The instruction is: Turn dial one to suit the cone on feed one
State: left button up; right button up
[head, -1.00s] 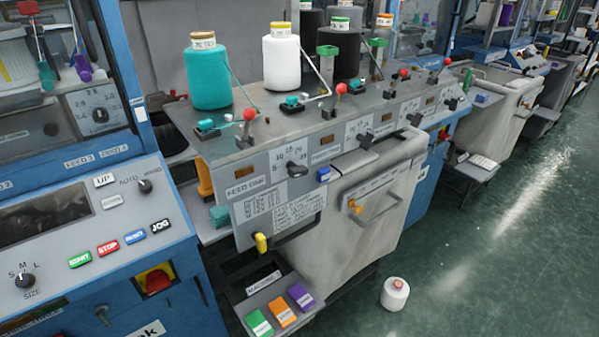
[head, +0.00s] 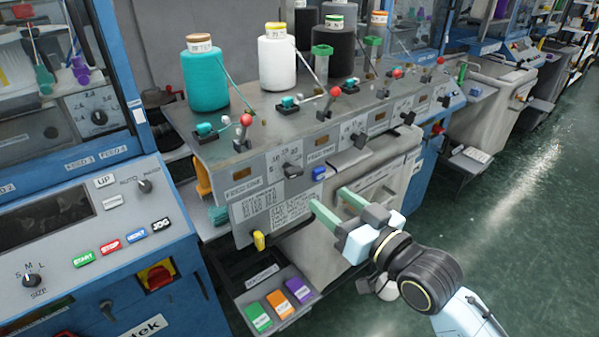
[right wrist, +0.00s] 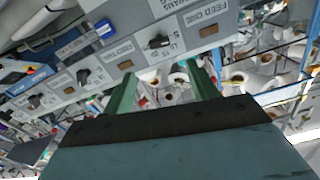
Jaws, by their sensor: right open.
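The teal cone (head: 204,78) stands upright at the left end of the machine's top, with a paper band at its top whose print I cannot read. Below it, the front panel carries the label FEED ONE (head: 243,191). Dial one (head: 292,171), a black knob with numbers around it, sits right of that label; its exact setting is unclear. It also shows in the right wrist view (right wrist: 158,41). My right gripper (head: 331,199), with green fingers, is open and empty, in front of the panel, below and right of dial one, apart from it. My left gripper is not in view.
A white cone (head: 277,60) and dark cones stand farther along the top. Red-knobbed levers (head: 246,120) line the top edge. A blue block (head: 319,173) sits right of dial one. A printed card (head: 290,207) hangs below it. Green, orange and purple blocks (head: 280,304) lie low in front.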

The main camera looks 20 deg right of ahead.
aim_at(298, 172)
jog(key=x, duration=1.1)
jog(key=shift+c, duration=0.2)
jog(key=shift+p, duration=0.3)
jog(key=c, duration=0.9)
